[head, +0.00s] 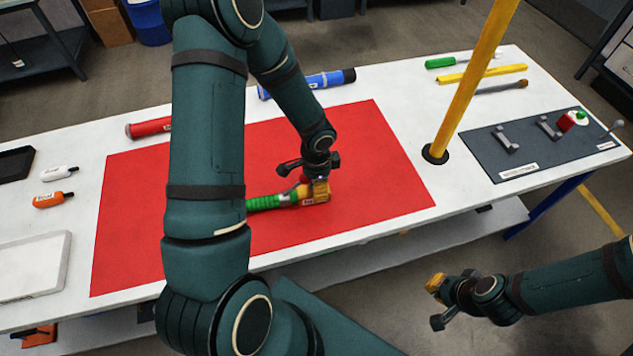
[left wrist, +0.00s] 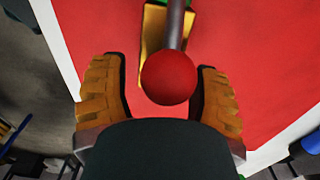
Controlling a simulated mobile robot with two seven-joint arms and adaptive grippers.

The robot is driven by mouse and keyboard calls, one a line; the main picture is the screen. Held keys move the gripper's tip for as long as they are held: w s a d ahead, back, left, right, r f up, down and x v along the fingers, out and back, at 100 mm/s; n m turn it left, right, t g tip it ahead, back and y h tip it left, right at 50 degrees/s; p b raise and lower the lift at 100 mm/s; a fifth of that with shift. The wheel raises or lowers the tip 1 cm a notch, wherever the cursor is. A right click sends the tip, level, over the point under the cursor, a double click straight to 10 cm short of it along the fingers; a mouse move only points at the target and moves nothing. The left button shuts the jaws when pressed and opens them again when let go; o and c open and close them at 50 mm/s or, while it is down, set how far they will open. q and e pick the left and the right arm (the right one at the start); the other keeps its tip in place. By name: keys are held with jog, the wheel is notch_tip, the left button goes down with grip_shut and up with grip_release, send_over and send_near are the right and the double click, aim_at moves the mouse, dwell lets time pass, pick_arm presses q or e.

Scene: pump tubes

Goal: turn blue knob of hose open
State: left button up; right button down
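A green hose (head: 265,203) with a yellow valve end (head: 318,192) lies on the red mat (head: 385,150). My left gripper (head: 308,173) is over the yellow end. In the left wrist view, a red ball knob (left wrist: 168,78) on a grey rod (left wrist: 175,25) is between the orange finger pads of my left gripper (left wrist: 164,92), which is open with a small gap on each side. Part of the yellow valve body (left wrist: 152,40) shows behind the rod. I see no clearly blue knob. My right gripper (head: 440,302) is open and empty, off the table's front edge.
A yellow post (head: 470,85) rises right of the mat. A dark board (head: 520,148) with grey fittings and a red-and-green piece is at the right. A blue tube (head: 315,82) and a red tube (head: 147,127) lie at the back. Bottles and trays are at the left.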

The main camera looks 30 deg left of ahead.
pick_arm(q)
grip_shut()
jog(key=shift+m, duration=1.4)
jog(key=shift+o, duration=1.3)
grip_release()
jog(key=shift+r, duration=0.1)
notch_tip(320, 180, up, 12)
